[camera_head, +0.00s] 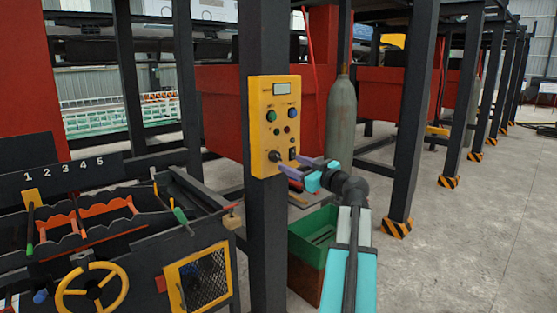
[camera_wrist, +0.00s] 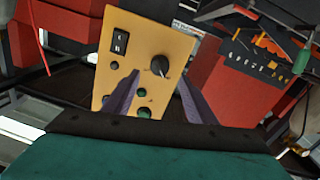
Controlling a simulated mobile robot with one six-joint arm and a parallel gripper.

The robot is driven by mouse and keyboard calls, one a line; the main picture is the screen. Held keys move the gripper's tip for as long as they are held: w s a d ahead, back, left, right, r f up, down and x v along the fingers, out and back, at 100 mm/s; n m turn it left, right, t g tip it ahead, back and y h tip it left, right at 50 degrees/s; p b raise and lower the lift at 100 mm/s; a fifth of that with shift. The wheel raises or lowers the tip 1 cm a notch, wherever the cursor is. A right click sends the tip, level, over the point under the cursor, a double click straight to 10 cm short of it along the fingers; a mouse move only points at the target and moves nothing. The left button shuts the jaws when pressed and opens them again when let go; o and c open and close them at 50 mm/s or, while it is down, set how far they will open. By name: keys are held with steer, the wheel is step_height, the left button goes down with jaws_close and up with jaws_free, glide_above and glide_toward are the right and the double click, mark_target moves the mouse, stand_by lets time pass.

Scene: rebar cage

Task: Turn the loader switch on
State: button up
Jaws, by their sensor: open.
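A yellow control box (camera_head: 275,127) is fixed to a dark upright post. It has a small display, coloured buttons, a black rotary knob (camera_head: 275,156) at lower left and a black rocker switch (camera_head: 293,153) at lower right. Their labels are too small to read, so I cannot tell which is the loader switch. My gripper (camera_head: 296,166) is open and empty, in front of the box's lower edge. In the wrist view its two purple fingers (camera_wrist: 156,80) point toward the knob (camera_wrist: 159,66), one to each side; contact cannot be made out. The rocker (camera_wrist: 119,42) lies left of them there.
A dark bench with numbered slots (camera_head: 70,185), a yellow wheel (camera_head: 92,288) and a mesh-fronted box (camera_head: 200,278) stands at left. A grey gas cylinder (camera_head: 342,120) stands behind the post. A green crate (camera_head: 313,238) sits below my arm. Floor at right is clear.

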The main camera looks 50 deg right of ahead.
mark_target(279, 158)
steer(key=w, duration=0.5)
steer(key=w+d+p, duration=0.1)
steer(key=w, duration=0.1)
steer(key=shift+w, duration=0.25)
